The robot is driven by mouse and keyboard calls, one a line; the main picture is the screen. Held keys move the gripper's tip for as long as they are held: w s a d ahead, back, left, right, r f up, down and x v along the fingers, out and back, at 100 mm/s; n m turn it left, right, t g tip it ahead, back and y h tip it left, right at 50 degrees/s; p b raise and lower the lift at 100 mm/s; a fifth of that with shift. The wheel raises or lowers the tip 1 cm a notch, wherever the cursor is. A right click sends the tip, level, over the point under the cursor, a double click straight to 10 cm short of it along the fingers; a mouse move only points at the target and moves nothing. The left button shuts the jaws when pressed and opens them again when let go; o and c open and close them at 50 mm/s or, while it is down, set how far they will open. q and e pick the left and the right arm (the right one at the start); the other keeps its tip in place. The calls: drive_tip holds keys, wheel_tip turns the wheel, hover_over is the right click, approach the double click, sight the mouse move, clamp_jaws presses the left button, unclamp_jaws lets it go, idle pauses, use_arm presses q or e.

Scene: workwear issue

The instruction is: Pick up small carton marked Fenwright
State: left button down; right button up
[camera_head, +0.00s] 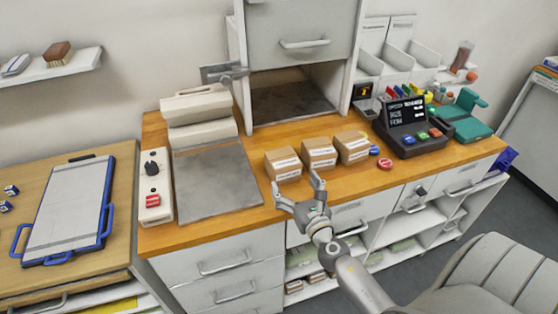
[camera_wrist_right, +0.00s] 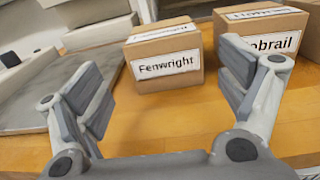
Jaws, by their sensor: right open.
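The small carton marked Fenwright (camera_wrist_right: 165,57) is a brown box with a white label, in the right wrist view. It stands on the wooden counter and matches the leftmost of three cartons (camera_head: 282,167) in the head view. My right gripper (camera_head: 295,188) is open and empty at the counter's front edge, just in front of this carton. In the wrist view the carton lies beyond and between the spread fingers (camera_wrist_right: 165,88), apart from them. My left gripper is not in view.
A carton with a label ending "obrail" (camera_wrist_right: 272,42) stands close to the right. The middle (camera_head: 319,155) and right (camera_head: 353,147) cartons sit in the same row. A grey plate (camera_head: 215,180) lies left; a dark keypad device (camera_head: 410,130) stands right. Drawers (camera_head: 225,265) are below the counter.

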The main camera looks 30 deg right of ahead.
sight(287, 171)
drive_tip(key=x, duration=0.4)
drive_tip(key=shift+r, duration=0.25)
drive_tip(key=shift+w+d+p, duration=0.1)
drive_tip(key=shift+w+p, duration=0.15)
drive_tip(key=shift+p, duration=0.05)
drive_tip(key=shift+w+f, duration=0.15)
drive_tip(key=shift+w, duration=0.2)
drive_tip(key=x, duration=0.5)
drive_tip(key=shift+d+f, duration=0.15)
drive_tip(key=shift+d, duration=0.05)
drive_tip(key=shift+s, duration=0.15)
drive_tip(key=shift+c, duration=1)
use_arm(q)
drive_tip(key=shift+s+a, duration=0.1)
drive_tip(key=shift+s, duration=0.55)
use_arm(e)
drive_tip(key=c, duration=0.7)
